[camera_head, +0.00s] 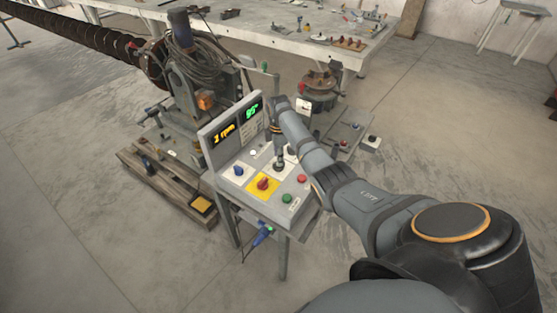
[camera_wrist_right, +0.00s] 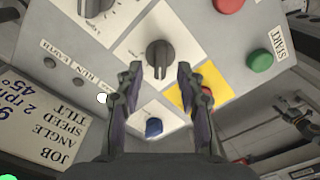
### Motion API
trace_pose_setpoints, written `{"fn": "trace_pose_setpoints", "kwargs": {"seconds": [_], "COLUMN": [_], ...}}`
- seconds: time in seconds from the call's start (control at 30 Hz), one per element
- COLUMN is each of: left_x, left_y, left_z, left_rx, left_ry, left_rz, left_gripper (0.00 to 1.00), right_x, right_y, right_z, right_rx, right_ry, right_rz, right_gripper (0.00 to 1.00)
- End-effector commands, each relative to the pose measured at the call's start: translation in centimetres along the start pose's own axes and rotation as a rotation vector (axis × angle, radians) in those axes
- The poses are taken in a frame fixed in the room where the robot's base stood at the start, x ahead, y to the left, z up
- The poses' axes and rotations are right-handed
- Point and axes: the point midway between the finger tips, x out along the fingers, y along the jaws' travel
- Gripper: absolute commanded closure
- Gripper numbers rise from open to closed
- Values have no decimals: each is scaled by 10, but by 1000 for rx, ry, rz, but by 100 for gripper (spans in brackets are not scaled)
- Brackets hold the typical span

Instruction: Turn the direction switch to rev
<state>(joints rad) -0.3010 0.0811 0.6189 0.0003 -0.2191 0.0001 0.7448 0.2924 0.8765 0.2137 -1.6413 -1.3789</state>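The control panel (camera_head: 246,200) stands in the middle of the head view. In the right wrist view, a black rotary knob (camera_wrist_right: 159,54) sits on a white plate, its grip upright in the picture; its position labels are not readable. A blue knob (camera_wrist_right: 153,127) and a red knob on a yellow plate (camera_wrist_right: 215,82) are nearby. Which knob is the direction switch I cannot read. My right gripper (camera_wrist_right: 157,75) is open, pointing down at the panel, its fingertips on either side of the black knob in the picture; contact is unclear. It also shows in the head view (camera_head: 279,163). My left gripper is not in view.
A green start button (camera_wrist_right: 260,60) and a red button (camera_head: 302,179) flank the knobs. A lit display (camera_head: 224,133) rises behind them. The auger machine (camera_head: 192,85) stands behind on the left, and a workbench (camera_head: 270,30) is at the back.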

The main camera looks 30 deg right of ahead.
Motion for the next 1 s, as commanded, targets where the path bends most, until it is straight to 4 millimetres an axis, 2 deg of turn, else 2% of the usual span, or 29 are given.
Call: {"fn": "trace_pose_setpoints", "kwargs": {"seconds": [0.2, 0.4, 0.57, 1.0], "left_x": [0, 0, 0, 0], "left_y": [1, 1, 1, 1], "left_z": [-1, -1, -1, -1], "left_rx": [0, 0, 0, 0], "left_ry": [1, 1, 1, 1], "left_rz": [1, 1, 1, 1], "left_gripper": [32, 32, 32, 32], "right_x": [-55, -87, -94, -94], "right_y": [2, 1, 0, 0], "right_z": [0, 0, 0, 0], "right_rx": [-1, -1, -1, -1], "right_ry": [1, 1, 1, 1], "right_rz": [6, 3, 1, 1], "right_gripper": [62, 62, 62, 62]}}
